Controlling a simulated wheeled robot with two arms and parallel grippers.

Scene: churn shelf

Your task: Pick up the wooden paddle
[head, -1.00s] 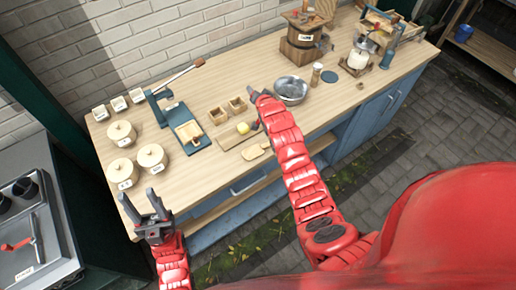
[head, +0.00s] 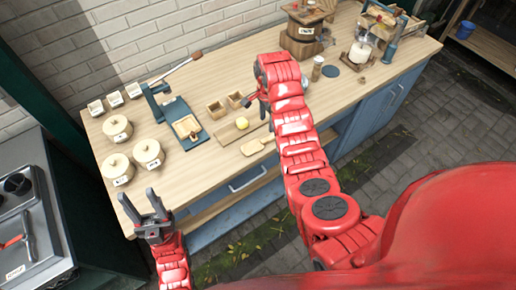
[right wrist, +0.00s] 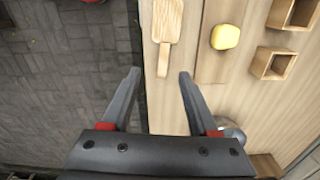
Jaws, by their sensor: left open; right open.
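The wooden paddle (head: 254,147) lies flat near the front edge of the worktop, beside a wooden board with a yellow lump. In the right wrist view the paddle (right wrist: 167,20) is at the top, its handle (right wrist: 163,60) pointing towards my jaws. My right gripper (right wrist: 160,75) is open and empty; its fingertips are apart on either side of the line of the handle's end. In the head view my right gripper (head: 268,112) is partly hidden by its own arm. My left gripper (head: 139,205) is open and empty in front of the worktop's left part.
The yellow lump (head: 242,123) sits on the board (head: 227,134). Two small wooden boxes (head: 216,109) stand behind it. Lidded pots (head: 148,153) and a blue press (head: 186,127) stand left. A metal bowl (right wrist: 232,131) shows partly behind my right gripper.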

